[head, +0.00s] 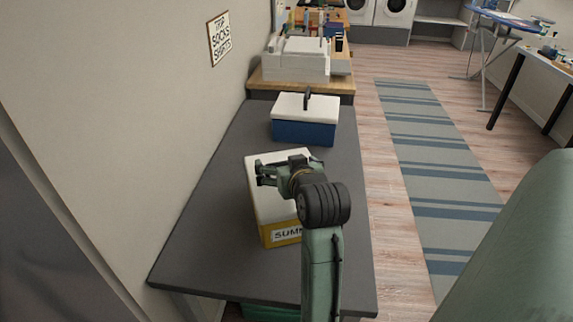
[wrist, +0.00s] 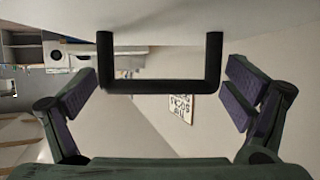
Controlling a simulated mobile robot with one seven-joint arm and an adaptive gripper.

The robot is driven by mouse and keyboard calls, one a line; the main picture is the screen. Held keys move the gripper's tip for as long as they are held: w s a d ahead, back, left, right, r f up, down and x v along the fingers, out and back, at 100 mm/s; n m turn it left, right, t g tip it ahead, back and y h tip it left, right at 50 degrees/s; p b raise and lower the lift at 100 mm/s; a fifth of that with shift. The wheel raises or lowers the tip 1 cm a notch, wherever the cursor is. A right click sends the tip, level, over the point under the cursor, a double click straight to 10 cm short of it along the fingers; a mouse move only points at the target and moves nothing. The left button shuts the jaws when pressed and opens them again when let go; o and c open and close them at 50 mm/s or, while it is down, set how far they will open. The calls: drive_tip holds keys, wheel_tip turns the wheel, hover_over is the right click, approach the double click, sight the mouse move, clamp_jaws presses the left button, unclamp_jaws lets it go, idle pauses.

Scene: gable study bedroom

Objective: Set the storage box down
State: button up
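The storage box (head: 264,205) has a white lid and a yellow front with a partly hidden label reading "SUMM". It appears to rest on the dark grey table (head: 200,255). My gripper (head: 268,174) is over its lid, and my arm hides the box's right side. In the wrist view, the box's black handle (wrist: 160,87) stands out from the white lid (wrist: 200,12). The handle lies between the spread fingers of my gripper (wrist: 160,95), with a gap on each side. The fingers are open and not closed on it.
A blue box (head: 305,131) with a white lid and black handle stands behind on the same table. A wall with a sign (head: 218,38) borders the table's left. Bare tabletop lies at front left. A striped rug (head: 440,170) lies on the floor to the right.

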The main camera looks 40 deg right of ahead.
idle(0.3)
drive_tip(key=shift+r, duration=0.25)
drive_tip(key=b+v, duration=0.2)
drive_tip(key=v, duration=0.8)
drive_tip(key=shift+s+a+f, duration=0.1)
drive_tip(key=shift+s+a, duration=0.1)
drive_tip(key=shift+s, duration=0.1)
drive_tip(key=shift+s+a+r+b, duration=0.3)
drive_tip(key=shift+s+r+b, duration=0.05)
drive_tip(key=shift+s+b, duration=0.2)
